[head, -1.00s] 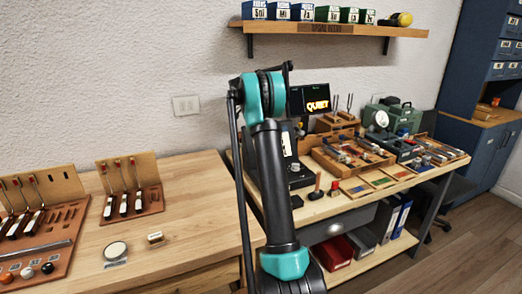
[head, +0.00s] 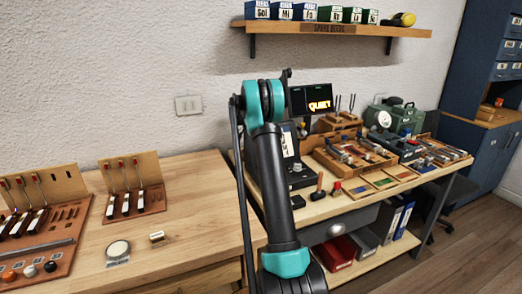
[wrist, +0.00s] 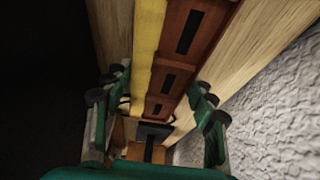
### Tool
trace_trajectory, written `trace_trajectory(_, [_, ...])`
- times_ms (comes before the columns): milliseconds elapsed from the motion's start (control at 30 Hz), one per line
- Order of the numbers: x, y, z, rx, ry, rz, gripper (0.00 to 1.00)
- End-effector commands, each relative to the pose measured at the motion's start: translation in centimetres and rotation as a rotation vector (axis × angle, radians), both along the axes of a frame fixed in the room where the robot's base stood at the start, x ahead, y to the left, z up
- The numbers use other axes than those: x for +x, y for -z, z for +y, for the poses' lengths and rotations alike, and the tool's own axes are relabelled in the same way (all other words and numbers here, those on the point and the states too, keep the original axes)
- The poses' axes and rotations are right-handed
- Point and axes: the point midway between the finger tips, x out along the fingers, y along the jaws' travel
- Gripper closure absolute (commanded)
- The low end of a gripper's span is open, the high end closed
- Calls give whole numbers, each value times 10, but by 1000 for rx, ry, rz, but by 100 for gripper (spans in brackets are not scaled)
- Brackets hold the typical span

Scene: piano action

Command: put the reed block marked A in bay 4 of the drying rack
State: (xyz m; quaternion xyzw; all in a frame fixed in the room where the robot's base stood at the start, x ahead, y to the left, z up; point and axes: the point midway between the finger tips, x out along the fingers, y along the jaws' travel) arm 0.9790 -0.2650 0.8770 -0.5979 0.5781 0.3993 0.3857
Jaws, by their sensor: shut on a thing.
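In the wrist view, my gripper (wrist: 162,100) has its two green fingers on either side of a long brown wooden piece (wrist: 182,60) with dark slots and a yellow strip along its left side. The fingers appear closed on it, and it looks like the reed block. No letter A can be read on it. In the head view, my gripper and what it holds are hidden by my own arm. I cannot pick out the drying rack or a bay number for certain. A wooden stand with upright prongs (head: 338,122) stands on the right bench.
Two brown boards with red-tipped upright parts (head: 137,203) stand on the left table. A round dish (head: 117,249) and a small labelled block (head: 157,237) lie near them. The right bench (head: 322,208) is crowded with trays and tools.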

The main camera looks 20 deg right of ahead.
Motion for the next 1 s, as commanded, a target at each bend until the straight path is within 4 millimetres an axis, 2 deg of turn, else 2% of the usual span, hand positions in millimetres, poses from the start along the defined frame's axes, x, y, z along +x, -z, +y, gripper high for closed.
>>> trace_trajectory(67, [0, 1, 0, 0, 0, 0, 82])
trace_trajectory(100, [0, 2, 0, 0, 0, 0, 43])
trace_trajectory(267, [0, 2, 0, 0, 0, 0, 23])
trace_trajectory(667, [0, -4, 2, 0, 0, 0, 23])
trace_trajectory(767, [0, -16, 7, 0, -1, 0, 23])
trace_trajectory(1000, [-1, -61, 26, 0, -2, 0, 23])
